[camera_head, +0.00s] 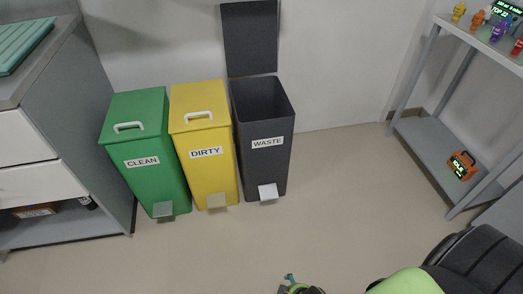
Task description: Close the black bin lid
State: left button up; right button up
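The black bin (262,150), labelled WASTE, stands upright on the floor against the wall, at the right end of a row of bins. Its black lid (250,38) stands up vertically at the back, so the bin is open and its dark inside shows. A light grey pedal (268,192) is at its front foot. At the bottom edge, a small dark and green piece with a teal tip (290,279) shows, apart from the bin; it may be part of my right gripper, but its fingers cannot be made out. My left gripper is not in view.
A yellow DIRTY bin (206,155) and a green CLEAN bin (147,160), both lidded shut, stand left of the black bin. A grey cabinet (60,110) is at far left, a metal shelf (432,150) at right. The floor (330,210) in front is clear.

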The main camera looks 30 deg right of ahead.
aim_at(250, 28)
jog(key=i+z, duration=0.25)
jog(key=i, duration=0.2)
jog(key=i+j+z, duration=0.25)
jog(key=i, duration=0.25)
jog(key=l, duration=0.1)
